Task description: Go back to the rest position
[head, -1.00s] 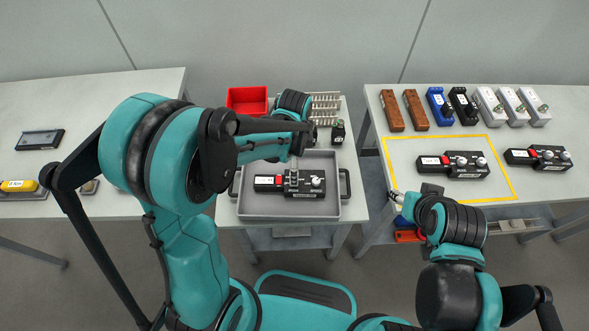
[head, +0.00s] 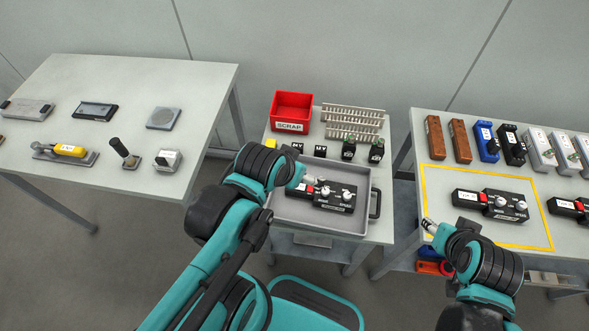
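My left gripper (head: 312,184) is over the left part of the grey tray (head: 362,215) on the middle table, close to the black device (head: 336,195) that lies in it. Whether its fingers are open or shut is too small to tell. My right gripper (head: 430,226) is at the front left corner of the yellow-outlined area on the right table. Its small fingertips show, but their gap cannot be made out. No held object shows at either gripper.
A red SCRAP bin (head: 292,112) and slotted grey duct pieces (head: 352,120) stand behind the tray. The yellow outline (head: 545,212) holds another black device (head: 491,203). Several brown, blue, black and white parts line the right table. The left table (head: 195,85) bears scattered tools.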

